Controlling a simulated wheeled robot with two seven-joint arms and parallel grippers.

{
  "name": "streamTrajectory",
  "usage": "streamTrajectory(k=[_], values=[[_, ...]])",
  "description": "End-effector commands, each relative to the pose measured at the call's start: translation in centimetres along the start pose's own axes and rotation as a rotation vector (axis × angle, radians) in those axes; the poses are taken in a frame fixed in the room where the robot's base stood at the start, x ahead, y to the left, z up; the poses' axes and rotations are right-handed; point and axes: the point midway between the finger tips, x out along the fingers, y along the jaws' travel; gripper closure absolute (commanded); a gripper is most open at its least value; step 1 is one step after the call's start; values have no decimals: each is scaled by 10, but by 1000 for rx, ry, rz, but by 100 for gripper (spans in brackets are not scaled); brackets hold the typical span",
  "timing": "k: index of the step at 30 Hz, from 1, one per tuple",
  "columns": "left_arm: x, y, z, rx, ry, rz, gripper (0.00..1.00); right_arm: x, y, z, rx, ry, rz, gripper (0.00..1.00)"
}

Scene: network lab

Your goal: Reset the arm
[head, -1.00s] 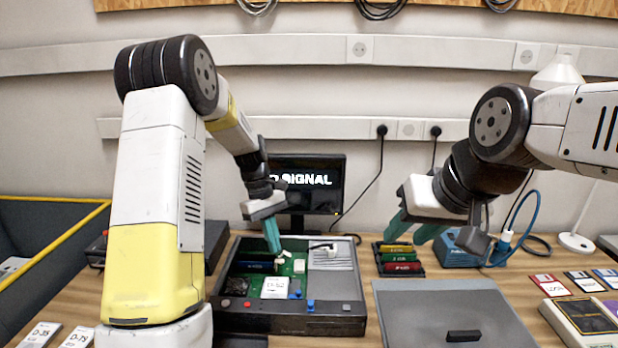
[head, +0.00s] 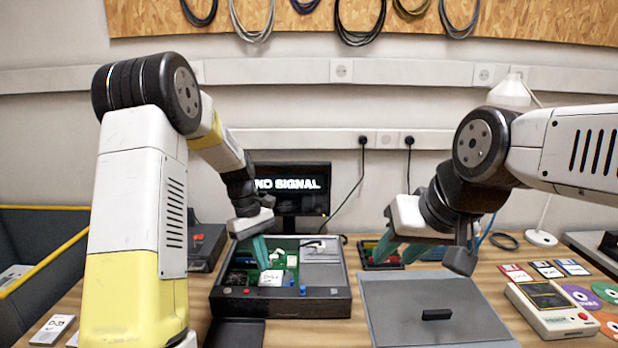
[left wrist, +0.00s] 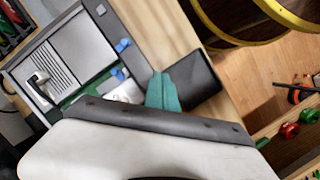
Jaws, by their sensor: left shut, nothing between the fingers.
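The box holds a green board (head: 244,262) and a white labelled block (head: 271,278); the fingers hide part of the board. The left wrist view also shows the fingers (left wrist: 163,92), with the box to their left. I cannot tell whether they touch anything. My right gripper (head: 398,250) is open, with its two teal fingers apart. It hangs in front of the rack of coloured modules (head: 381,266) and hides part of it.
A monitor (head: 290,184) reading NO SIGNAL stands behind the box. A grey lid with a black handle (head: 437,314) lies front right. A handheld meter (head: 547,307), floppy disks and discs lie further right. A dark bin with a yellow rim (head: 50,247) stands left.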

Motion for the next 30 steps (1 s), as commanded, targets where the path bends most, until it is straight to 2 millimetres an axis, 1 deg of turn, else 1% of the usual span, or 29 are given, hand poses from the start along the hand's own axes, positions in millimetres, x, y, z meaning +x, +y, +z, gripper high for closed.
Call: streamTrajectory(k=[8, 14, 17, 20, 24, 27, 30], values=[[-25, -9, 15, 67, 44, 36, 100, 0, 0, 0, 0, -1, 0, 62], [-54, -22, 34, 153, 103, 79, 100, 0, 0, 0, 0, -1, 0, 62], [-71, -32, 48, 212, 143, 104, 100, 0, 0, 0, 0, -1, 0, 62], [-91, -46, 67, 288, 200, 136, 100, 0, 0, 0, 0, -1, 0, 62], [-119, -74, 102, 429, 312, 184, 100, 0, 0, 0, 0, -1, 0, 62], [-132, -96, 126, 533, 400, 211, 100, 0, 0, 0, 0, -1, 0, 62], [-139, -118, 149, 634, 492, 231, 100, 0, 0, 0, 0, -1, 0, 62]])
